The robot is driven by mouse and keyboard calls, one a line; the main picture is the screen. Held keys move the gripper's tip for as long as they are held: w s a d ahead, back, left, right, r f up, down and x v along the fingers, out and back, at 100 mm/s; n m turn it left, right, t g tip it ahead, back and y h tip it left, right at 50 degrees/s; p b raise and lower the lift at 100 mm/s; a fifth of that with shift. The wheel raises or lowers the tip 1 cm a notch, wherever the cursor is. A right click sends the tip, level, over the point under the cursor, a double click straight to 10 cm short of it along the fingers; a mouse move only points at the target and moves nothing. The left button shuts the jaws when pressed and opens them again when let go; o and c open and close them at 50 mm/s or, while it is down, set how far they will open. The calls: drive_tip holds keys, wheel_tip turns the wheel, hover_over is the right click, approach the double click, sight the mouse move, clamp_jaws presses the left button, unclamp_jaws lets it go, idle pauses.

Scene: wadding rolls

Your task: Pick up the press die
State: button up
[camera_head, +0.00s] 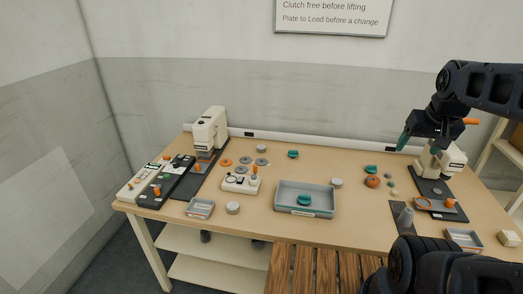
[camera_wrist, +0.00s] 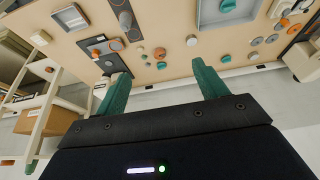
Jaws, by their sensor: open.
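I cannot tell for sure which piece is the press die. Teal pieces show in the head view: one (camera_head: 304,199) in the grey tray (camera_head: 331,212), one (camera_head: 293,153) at the table's back, and one (camera_head: 371,169) right of centre. A white press (camera_head: 210,127) stands at the back left and another white machine (camera_head: 453,160) at the right. My gripper (camera_head: 418,148) is raised over the right back of the table, near the right machine. In the wrist view my gripper (camera_wrist: 160,72) has its teal fingers wide apart, with nothing between them.
The wooden table (camera_head: 270,217) also holds grey and orange rings (camera_head: 261,162), a brown round piece (camera_head: 372,181), a small box (camera_head: 509,238) and small trays (camera_head: 201,208). A slatted wooden surface (camera_head: 318,268) lies in front. A shelf rack (camera_head: 505,150) stands at the right.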

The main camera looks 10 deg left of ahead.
drive_tip(key=w+a+r+n+g, duration=0.15)
drive_tip(key=w+a+n, duration=0.25)
drive_tip(key=w, duration=0.5)
drive_tip(key=w+a+r+n, duration=0.25)
drive_tip(key=w+a, duration=0.25)
drive_tip(key=w, duration=0.5)
drive_tip(key=w+a+r+n, duration=0.1)
drive_tip(key=w+a+n, duration=0.3)
drive_tip(key=w, duration=0.5)
drive_tip(key=n+h, duration=0.2)
drive_tip(key=n, duration=1.5)
hover_over(261, 147)
drive_tip(key=s+a, duration=0.2)
wheel_tip(261, 147, down, 34)
drive_tip(key=shift+m+g, duration=0.25)
drive_tip(key=shift+g, duration=0.2)
drive_tip(key=shift+x, duration=5.1)
drive_tip(key=c, duration=1.3)
